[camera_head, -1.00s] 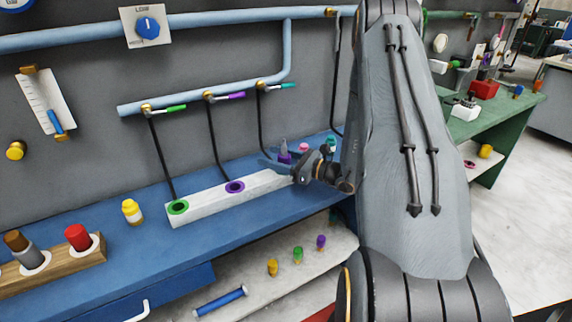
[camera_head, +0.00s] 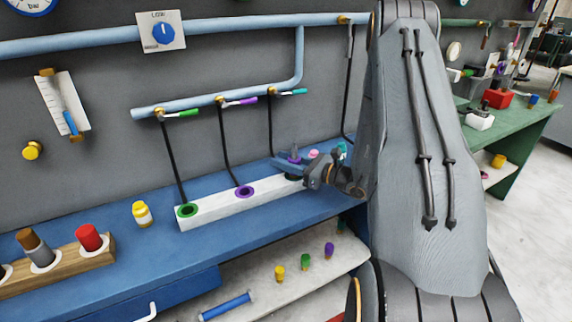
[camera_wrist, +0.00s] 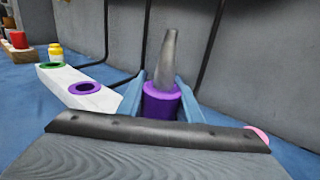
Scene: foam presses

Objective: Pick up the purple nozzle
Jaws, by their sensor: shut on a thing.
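The purple nozzle (camera_wrist: 161,101), a purple collar with a grey tapered tip, stands upright between the two blue fingers of my gripper (camera_wrist: 162,98) in the wrist view. The fingers are shut on its collar. In the head view, my gripper (camera_head: 292,163) holds the nozzle (camera_head: 294,157) just behind the far right end of the white block. The nozzle's lower end is hidden behind my gripper, so I cannot tell whether it touches the blue bench.
The white block (camera_head: 215,208) has green-ringed (camera_head: 187,210) and purple-ringed (camera_head: 244,191) holes. A pink piece (camera_head: 313,154) and a teal piece (camera_head: 342,150) stand right of my gripper. Black hoses hang behind. A yellow bottle (camera_head: 142,214) stands left on the bench.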

